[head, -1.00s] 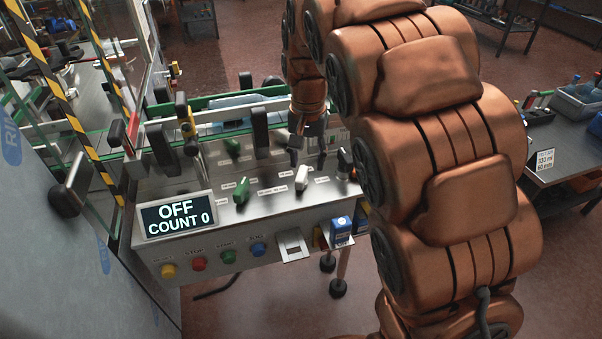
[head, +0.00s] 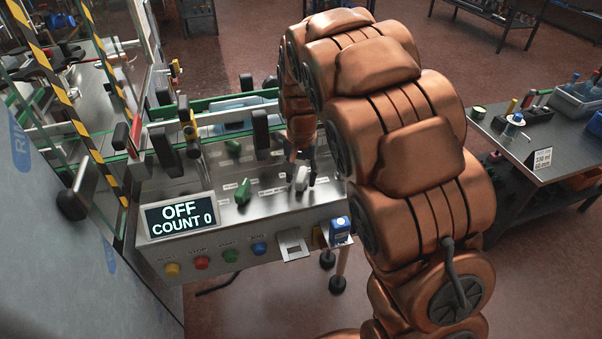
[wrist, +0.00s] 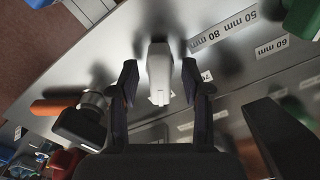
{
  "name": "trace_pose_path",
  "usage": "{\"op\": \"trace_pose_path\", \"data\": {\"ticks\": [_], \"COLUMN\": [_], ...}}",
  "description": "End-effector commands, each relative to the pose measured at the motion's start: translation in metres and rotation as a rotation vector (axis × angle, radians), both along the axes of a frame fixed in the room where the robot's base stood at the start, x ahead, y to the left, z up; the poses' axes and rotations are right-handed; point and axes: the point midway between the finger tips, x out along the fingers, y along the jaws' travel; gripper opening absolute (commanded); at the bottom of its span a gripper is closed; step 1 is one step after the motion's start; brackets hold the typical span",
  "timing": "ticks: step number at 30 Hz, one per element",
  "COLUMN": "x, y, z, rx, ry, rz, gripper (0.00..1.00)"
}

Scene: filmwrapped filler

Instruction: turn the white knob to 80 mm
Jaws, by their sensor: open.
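The white knob (head: 301,177) stands on the sloping metal panel (head: 215,203), right of a green knob (head: 242,191). My gripper (head: 302,181) is at the white knob, its fingers open on either side. In the wrist view the white knob (wrist: 159,70) lies between the two open fingertips (wrist: 160,78), with a gap on each side. A "70" label is partly hidden by a finger. I cannot tell which label the knob points to.
The display (head: 181,214) reads "OFF COUNT 0". Coloured buttons (head: 230,255) line the panel's front. A blue device (head: 340,229) sits at its right corner. A black handle (head: 261,129) stands behind the knobs. A side table (head: 530,135) with a small sign stands right.

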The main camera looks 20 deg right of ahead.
Motion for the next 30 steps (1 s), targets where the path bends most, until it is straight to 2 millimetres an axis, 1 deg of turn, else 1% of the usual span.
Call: {"op": "trace_pose_path", "data": {"ticks": [3,10,11,24,30], "x": [-0.0009,-0.0007,-0.0007,-0.0008,-0.0009], "y": [0.0001,0.0,0.0,-0.0002,-0.0003], "z": [-0.0036,-0.0042,-0.0042,-0.004,-0.0042], "rx": [0.0,0.001,0.0,0.0,0.0], "ry": [0.002,0.001,0.001,0.001,0.001], "rz": [0.0,0.0,0.0,0.0,0.001], "gripper": [0.48,0.48,0.46,0.0,0.0]}}
